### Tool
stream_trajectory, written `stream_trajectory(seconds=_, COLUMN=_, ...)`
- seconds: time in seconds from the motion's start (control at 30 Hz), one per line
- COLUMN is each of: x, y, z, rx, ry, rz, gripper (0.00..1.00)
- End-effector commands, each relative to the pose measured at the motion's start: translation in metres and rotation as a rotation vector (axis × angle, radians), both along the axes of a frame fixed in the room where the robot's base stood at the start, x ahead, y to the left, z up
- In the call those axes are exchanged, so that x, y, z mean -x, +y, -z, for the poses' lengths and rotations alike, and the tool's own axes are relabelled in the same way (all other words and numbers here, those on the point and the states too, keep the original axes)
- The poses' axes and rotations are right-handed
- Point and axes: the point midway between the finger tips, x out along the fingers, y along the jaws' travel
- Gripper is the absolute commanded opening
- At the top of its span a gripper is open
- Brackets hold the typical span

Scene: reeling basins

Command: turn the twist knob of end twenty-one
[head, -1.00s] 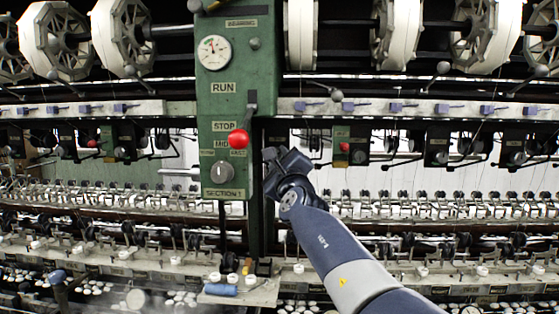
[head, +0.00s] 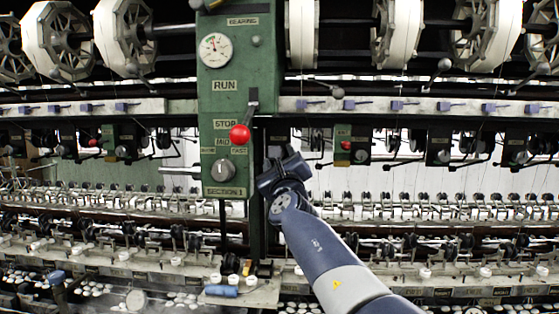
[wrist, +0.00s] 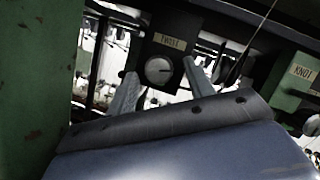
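The twist knob (wrist: 158,71) is a pale round dial on a dark box under a plate reading TWIST, in the upper middle of the wrist view. My gripper (wrist: 160,85) is open, its two fingers apart with the knob seen between them. The gap in depth between fingertips and knob is hard to judge, and I see no contact. In the head view my gripper (head: 276,160) is just right of the green panel, mostly hidden behind my own wrist. I cannot make out the twist knob in the head view, nor read an end number.
The green control panel (head: 236,80) with a red-ball lever (head: 240,135) and a section knob (head: 221,170) stands close left of my arm. In the wrist view, a green post (wrist: 35,80) fills the left and a KNOT plate (wrist: 303,72) is at right.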

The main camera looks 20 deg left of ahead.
Motion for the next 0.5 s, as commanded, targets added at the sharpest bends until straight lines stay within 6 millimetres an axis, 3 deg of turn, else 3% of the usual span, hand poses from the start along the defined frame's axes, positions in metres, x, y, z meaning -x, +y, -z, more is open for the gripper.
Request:
stream_trajectory(seconds=0.27, x=0.001, y=-0.001, z=0.001, rx=0.001, ry=0.000, rz=0.000, gripper=0.51)
stream_trajectory(seconds=0.5, x=0.021, y=-0.010, z=0.011, rx=-0.001, ry=-0.001, rz=0.000, gripper=0.51)
